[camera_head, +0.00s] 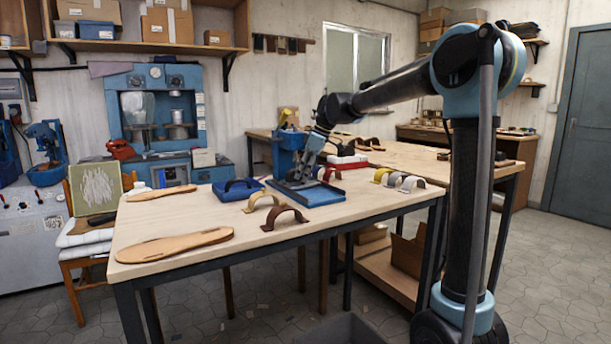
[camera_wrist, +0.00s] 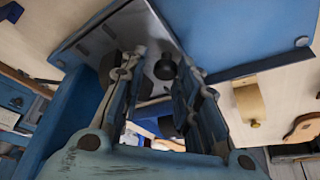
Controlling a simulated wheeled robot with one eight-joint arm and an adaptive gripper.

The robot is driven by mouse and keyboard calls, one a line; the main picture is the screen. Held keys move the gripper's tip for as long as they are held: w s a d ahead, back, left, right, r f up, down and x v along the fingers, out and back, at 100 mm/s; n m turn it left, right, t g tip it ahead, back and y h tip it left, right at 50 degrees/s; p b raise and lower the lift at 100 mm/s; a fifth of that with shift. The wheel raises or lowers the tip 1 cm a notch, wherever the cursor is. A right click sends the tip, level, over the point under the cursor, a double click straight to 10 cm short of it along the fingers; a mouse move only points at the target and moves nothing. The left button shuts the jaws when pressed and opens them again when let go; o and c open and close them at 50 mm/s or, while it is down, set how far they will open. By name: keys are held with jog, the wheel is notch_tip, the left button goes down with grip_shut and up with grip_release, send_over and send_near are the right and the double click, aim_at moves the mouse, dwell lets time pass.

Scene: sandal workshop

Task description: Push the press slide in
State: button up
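The blue press (camera_head: 289,141) stands on the near wooden table, with a flat blue base plate (camera_head: 325,196) in front of it. My gripper (camera_head: 300,176) points down over the base, close in front of the press body. In the wrist view, my gripper (camera_wrist: 164,58) has its two fingers apart. A grey metal slide plate (camera_wrist: 128,28) with a dark round knob (camera_wrist: 165,69) shows beyond them. The knob appears between the fingertips; I cannot tell whether they touch it. My gripper and arm partly hide the slide in the head view.
Sandal straps in brown (camera_head: 286,217), tan and other colours lie around the press. A blue tray (camera_head: 238,190) sits to its left. Sole pieces (camera_head: 175,245) lie on the table's left side.

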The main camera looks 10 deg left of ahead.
jog(key=v, duration=1.2)
jog(key=s+d+f+m+t+h, duration=0.1)
jog(key=s+d+f+m, duration=0.2)
jog(key=s+d+f, duration=0.3)
jog(key=s+d+f+m, duration=0.3)
jog(key=s+d, duration=0.1)
jog(key=d, duration=0.5)
jog(key=s+d+f+m+t+h, duration=0.1)
jog(key=s+d+f+m, duration=0.2)
jog(key=s+d+f, duration=0.3)
jog(key=s+d+f+m+h, duration=0.1)
jog(key=s+d+f+m, duration=0.3)
jog(key=s+d+f, duration=0.3)
jog(key=s+d+f+m+h, duration=0.1)
jog(key=s+d+f+m, duration=0.3)
jog(key=f, duration=0.9)
jog(key=s+d, duration=0.3)
jog(key=s, duration=0.2)
jog(key=shift+s+f+h, duration=0.15)
jog(key=shift+s+h, duration=0.15)
jog(key=shift+s, duration=0.05)
jog(key=shift+w+f, duration=0.2)
jog(key=shift+w, duration=0.25)
